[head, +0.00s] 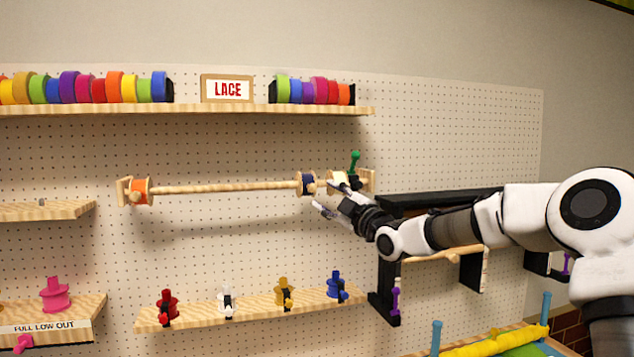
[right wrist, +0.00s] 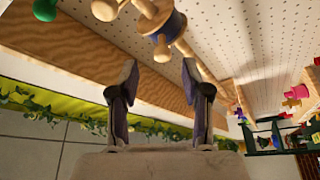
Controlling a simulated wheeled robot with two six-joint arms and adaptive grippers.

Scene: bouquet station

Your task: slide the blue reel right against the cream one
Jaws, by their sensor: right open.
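The blue reel (head: 306,183), dark blue with pale wooden ends, hangs on the wooden rod (head: 230,187) near its right end. The cream reel (head: 339,178) is to its right, partly hidden by my gripper, with a short gap between the two. In the right wrist view the blue reel (right wrist: 168,27) is at the top, just beyond the fingertips. My right gripper (head: 325,199) is open and empty, just below and in front of the rod near both reels. Its two fingers (right wrist: 160,75) are apart with nothing between them. My left gripper is out of view.
An orange reel (head: 140,191) is at the rod's left end. A green knobbed piece (head: 355,165) stands by the right bracket. A shelf of ribbon rolls (head: 200,109) runs above; a lower shelf (head: 250,309) holds several small spools. The rod is bare between orange and blue.

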